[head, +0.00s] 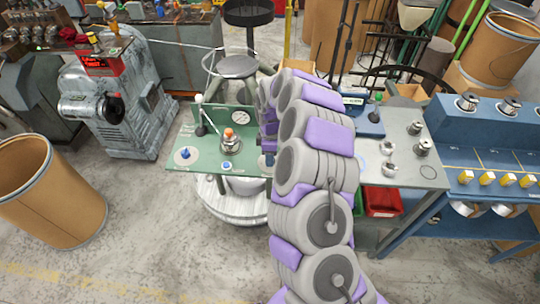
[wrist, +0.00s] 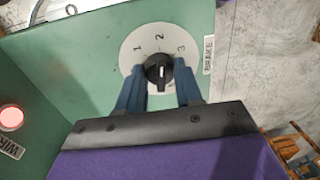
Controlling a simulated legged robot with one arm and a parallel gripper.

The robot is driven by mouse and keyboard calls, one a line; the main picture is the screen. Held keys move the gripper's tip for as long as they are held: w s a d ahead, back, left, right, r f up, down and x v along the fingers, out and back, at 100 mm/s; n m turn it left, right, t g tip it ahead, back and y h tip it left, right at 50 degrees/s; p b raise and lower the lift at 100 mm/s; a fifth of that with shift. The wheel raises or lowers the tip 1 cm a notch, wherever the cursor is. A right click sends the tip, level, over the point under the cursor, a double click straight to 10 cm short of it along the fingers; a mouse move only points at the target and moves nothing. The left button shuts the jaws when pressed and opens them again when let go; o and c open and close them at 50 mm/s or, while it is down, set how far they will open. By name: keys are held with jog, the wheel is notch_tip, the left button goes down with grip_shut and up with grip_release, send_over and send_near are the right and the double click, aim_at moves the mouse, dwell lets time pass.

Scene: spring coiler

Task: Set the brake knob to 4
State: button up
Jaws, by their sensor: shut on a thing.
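The brake knob (wrist: 152,73) is black with a white pointer mark. It sits on a round white dial (wrist: 145,42) on a green panel, beside a BRAKE label (wrist: 208,55). The numbers 1, 2 and 3 show around the dial; its lower part is hidden by my fingers, and I cannot make out a 4. The white mark lies near the middle of the knob; I cannot tell for sure which number it points to. My gripper (wrist: 160,74) has its two blue fingers on either side of the knob, shut on it. In the head view my arm hides most of the gripper and knob.
A red lit button (wrist: 11,117) is at left in the wrist view. A grey table with a red bin (head: 382,200) stands to the right.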

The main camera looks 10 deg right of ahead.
jog(key=shift+r+m, duration=0.1)
jog(key=shift+m, duration=0.2)
jog(key=m+p, duration=0.3)
jog(key=shift+d+m, duration=0.1)
jog(key=shift+m, duration=0.2)
jog(key=m+p, duration=0.4)
jog(key=m, duration=0.1)
jog(key=shift+r, duration=0.1)
jog(key=m+p, duration=0.3)
jog(key=m, duration=0.2)
jog(key=shift+m+t, duration=0.3)
jog(key=shift+m, duration=0.1)
jog(key=shift+s+m+p, duration=0.1)
jog(key=shift+m+p, duration=1.25)
jog(key=shift+m, duration=0.95)
jog(key=o, duration=1)
jog(key=shift+f, duration=0.2)
